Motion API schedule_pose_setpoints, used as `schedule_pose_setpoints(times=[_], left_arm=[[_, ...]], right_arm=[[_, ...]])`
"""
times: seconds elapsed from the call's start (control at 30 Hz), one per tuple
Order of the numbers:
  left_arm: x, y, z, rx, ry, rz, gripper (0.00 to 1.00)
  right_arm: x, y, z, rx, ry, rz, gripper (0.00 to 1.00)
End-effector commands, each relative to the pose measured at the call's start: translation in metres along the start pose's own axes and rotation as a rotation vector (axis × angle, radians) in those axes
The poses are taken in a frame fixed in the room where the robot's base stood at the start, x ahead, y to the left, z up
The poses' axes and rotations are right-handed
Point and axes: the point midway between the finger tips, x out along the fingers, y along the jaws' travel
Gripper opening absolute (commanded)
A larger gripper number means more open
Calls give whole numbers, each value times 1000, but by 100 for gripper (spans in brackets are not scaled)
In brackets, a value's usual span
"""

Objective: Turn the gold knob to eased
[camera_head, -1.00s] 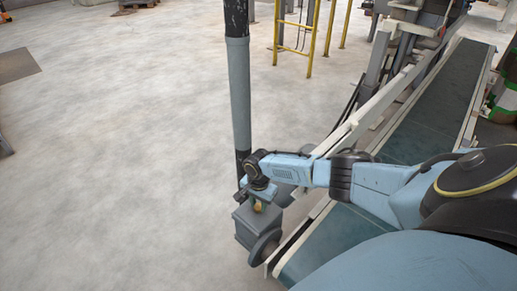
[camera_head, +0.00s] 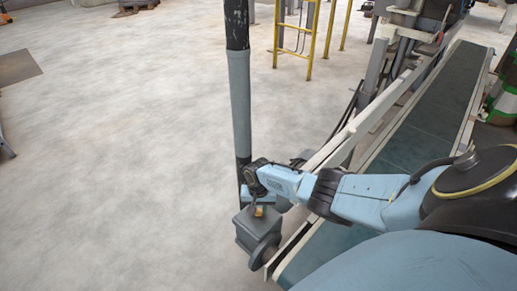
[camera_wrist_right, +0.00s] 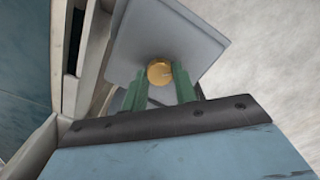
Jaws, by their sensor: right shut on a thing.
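The gold knob (camera_wrist_right: 159,72) is a small round brass disc on the grey box (camera_wrist_right: 195,38) in the right wrist view. In the head view the knob (camera_head: 259,211) shows as a small gold spot on top of the grey box (camera_head: 247,238), beside the conveyor's near end. My right gripper (camera_wrist_right: 159,80) has its two green fingers on either side of the knob and is shut on it. In the head view the right gripper (camera_head: 258,205) comes down on the box from above. Any marking for eased cannot be made out. My left gripper is not in view.
A dark conveyor belt (camera_head: 415,125) with pale side rails runs from the near middle to the far right. A grey and black post (camera_head: 240,100) stands just behind the box. A yellow frame (camera_head: 311,40) stands farther back.

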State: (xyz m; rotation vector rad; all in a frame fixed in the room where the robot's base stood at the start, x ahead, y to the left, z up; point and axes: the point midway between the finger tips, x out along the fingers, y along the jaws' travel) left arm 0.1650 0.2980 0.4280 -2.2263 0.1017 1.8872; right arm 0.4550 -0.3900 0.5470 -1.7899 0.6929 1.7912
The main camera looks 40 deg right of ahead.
Motion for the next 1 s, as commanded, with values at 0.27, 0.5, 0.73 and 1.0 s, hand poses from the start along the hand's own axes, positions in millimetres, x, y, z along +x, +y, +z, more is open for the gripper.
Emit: schedule_pose_setpoints(times=[0.27, 0.5, 0.73, 1.0], left_arm=[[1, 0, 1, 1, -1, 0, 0], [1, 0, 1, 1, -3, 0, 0], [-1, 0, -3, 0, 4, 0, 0], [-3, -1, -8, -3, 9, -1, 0]], right_arm=[[1, 0, 2, -261, -4, 0, 6], [1, 0, 2, -491, -4, 0, 6], [1, 0, 1, -709, -3, 0, 6], [1, 0, 1, -965, -3, 0, 6]])
